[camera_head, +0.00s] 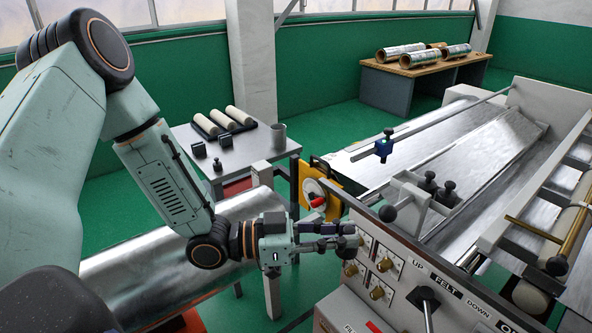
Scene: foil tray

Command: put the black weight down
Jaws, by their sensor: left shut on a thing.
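My left gripper (342,236) reaches in from the left and is shut on a small dark piece, the black weight (347,243), at its fingertips. The fingers hide part of it. It is above or beside the machine's front control panel; I cannot tell the exact gap. Two similar dark knobbed weights (430,182) stand close together on the machine's grey ledge. Another knobbed weight (217,164) stands on the small side table. My right gripper is not in view.
The control panel (377,268) has brass knobs and a black lever (427,301). The side table (238,152) holds pale rollers, black blocks and a grey cup (279,133). The machine's foil bed (480,150) is largely bare.

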